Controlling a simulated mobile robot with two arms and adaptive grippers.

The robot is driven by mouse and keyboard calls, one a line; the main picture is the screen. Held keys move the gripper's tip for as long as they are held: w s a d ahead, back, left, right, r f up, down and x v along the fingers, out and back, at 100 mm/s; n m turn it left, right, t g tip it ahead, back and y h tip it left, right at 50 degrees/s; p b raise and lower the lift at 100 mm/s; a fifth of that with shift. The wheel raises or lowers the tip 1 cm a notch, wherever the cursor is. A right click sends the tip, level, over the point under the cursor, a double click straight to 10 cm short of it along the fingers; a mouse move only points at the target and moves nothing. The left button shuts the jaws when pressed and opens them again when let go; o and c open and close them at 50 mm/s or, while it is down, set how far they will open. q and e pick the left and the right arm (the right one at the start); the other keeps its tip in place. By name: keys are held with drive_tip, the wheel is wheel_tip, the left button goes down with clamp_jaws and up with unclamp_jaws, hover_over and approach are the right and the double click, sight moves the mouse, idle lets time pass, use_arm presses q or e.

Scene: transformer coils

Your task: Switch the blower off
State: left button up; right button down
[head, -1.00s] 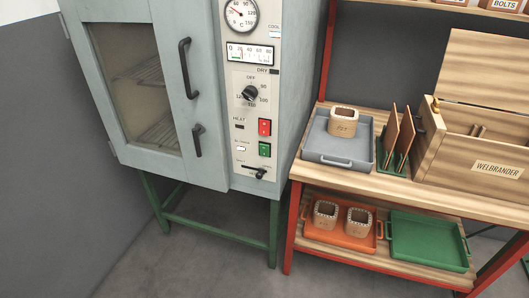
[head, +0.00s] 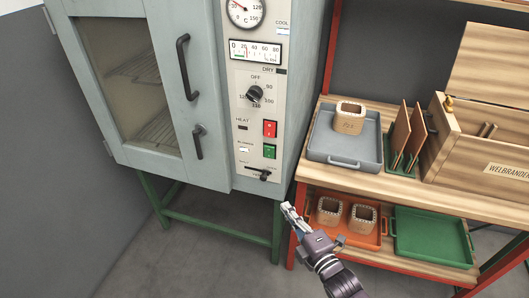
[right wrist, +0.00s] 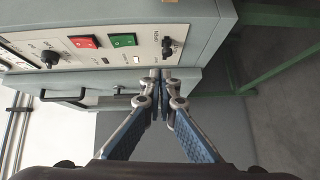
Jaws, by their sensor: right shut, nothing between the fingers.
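The grey oven cabinet (head: 300,95) carries a control panel (head: 243,160). A green rocker switch (head: 269,151) sits low on the panel beside a small white lamp (head: 244,149), whose label is too small to read surely. A red rocker switch (head: 269,129) is above it, by the HEAT lamp. In the right wrist view the green switch (right wrist: 123,40) and red switch (right wrist: 84,41) show upper left of the fingers. My right gripper (head: 288,207) is shut and empty, below and right of the panel, apart from the switches. My left gripper is not in view.
A black slide lever (head: 264,176) is at the panel's bottom and a dial knob (head: 254,94) above the switches. Door handles (head: 186,68) stick out at left. The wooden bench (head: 440,195) with a grey tray (head: 347,163) stands close on the right.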

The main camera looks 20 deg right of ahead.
wheel_tip(320, 180, up, 7)
drive_tip(key=w+n+t+y, duration=0.1)
drive_tip(key=n, duration=0.1)
drive_tip(key=shift+a, duration=0.45)
drive_tip(key=shift+w, duration=0.1)
drive_tip(key=p, duration=0.1)
approach(265, 149)
drive_tip(key=w+a, duration=0.3)
drive_tip(key=w+d, duration=0.1)
drive_tip(key=w+p, duration=0.1)
drive_tip(key=shift+w+d+r, duration=0.1)
drive_tip(key=shift+w+d, duration=0.25)
drive_tip(key=shift+d, duration=0.05)
